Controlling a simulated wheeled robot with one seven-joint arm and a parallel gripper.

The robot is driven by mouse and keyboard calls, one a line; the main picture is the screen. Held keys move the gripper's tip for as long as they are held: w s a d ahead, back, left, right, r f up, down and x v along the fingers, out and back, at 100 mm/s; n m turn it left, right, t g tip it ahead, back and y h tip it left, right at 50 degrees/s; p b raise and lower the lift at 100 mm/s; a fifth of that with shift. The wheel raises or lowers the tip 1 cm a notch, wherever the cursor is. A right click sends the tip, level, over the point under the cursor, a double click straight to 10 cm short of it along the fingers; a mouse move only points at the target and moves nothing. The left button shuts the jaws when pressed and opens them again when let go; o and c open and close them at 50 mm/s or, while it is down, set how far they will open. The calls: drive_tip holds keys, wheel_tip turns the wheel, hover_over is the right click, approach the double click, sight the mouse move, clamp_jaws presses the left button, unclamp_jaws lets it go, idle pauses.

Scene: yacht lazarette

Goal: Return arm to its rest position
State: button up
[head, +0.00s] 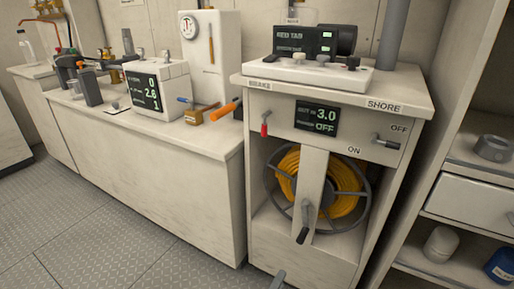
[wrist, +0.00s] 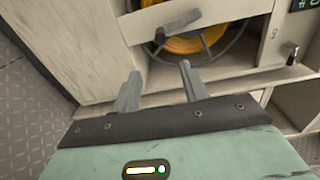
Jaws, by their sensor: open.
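My gripper (wrist: 157,78) shows in the wrist view with its two grey fingers apart and nothing between them. It is in front of the lower part of the shore-power cabinet (head: 262,205), apart from it as far as I can tell. In the head view only a small grey tip (head: 277,280), likely a finger of mine, shows at the bottom edge. The rest of my arm is out of the head view.
The cabinet holds a yellow cable reel (head: 345,190) with a crank handle (head: 303,236), a red-handled lever (head: 264,124) and a SHORE switch (head: 385,141). A cluttered workbench (head: 180,140) stands left, open shelves (head: 455,262) right. Grey floor (head: 110,235) is clear at left.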

drive_tip(key=s+d+r+n+g+y, duration=0.25)
drive_tip(key=s+r+n+g, duration=0.3)
drive_tip(key=r+n, duration=0.55)
drive_tip(key=s+d+r+n+g+y, duration=0.2)
drive_tip(key=s+r+n+g+y, duration=0.3)
drive_tip(key=r+n, duration=0.55)
drive_tip(key=s+d+r+n+g+y, duration=0.3)
drive_tip(key=s+r+n+g, duration=0.25)
drive_tip(key=r+n, duration=0.5)
wheel_tip(320, 180, up, 20)
drive_tip(key=t+p, duration=0.1)
drive_tip(key=p, duration=1.9)
drive_tip(key=shift+s+a+f, duration=0.2)
drive_tip(key=shift+s+f, duration=0.05)
drive_tip(key=shift+s, duration=0.05)
